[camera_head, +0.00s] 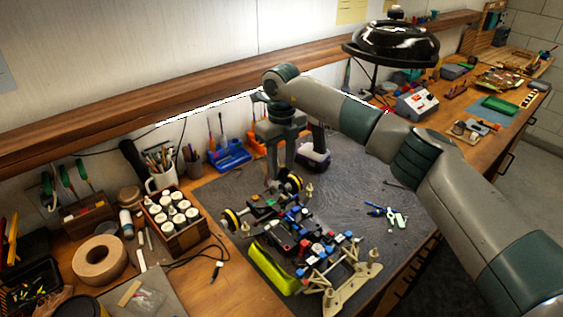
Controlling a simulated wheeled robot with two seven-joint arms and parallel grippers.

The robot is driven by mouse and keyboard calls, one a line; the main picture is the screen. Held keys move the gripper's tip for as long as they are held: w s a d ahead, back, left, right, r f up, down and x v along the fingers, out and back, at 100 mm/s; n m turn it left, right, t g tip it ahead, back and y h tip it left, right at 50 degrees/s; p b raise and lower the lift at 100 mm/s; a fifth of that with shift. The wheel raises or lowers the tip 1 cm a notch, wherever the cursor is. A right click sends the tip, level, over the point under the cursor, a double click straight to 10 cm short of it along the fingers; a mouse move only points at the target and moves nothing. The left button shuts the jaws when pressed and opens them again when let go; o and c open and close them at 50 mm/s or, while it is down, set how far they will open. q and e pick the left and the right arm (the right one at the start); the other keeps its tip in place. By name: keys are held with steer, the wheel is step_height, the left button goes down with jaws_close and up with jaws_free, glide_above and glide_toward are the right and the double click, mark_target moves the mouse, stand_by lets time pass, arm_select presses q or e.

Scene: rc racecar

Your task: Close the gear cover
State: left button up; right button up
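The RC racecar chassis (297,236) sits on the dark grey mat, with yellow-rimmed black wheels at its far end and pale suspension parts at its near right end. Small red, blue and black parts cover its middle. I cannot single out the gear cover at this size. My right gripper (281,178) points down at the far end of the car, close to the far wheel. I cannot tell whether it touches the car, or whether its fingers are apart. My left gripper is not in view.
A yellow-green piece (273,268) lies along the car's near left side. Blue and green small tools (385,214) lie on the mat (345,190) to the right. A wooden box of white bottles (172,240) and a tape roll (99,259) stand left. A black lamp (391,42) overhangs the bench.

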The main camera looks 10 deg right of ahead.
steer(key=shift+f, duration=0.2)
jaws_close()
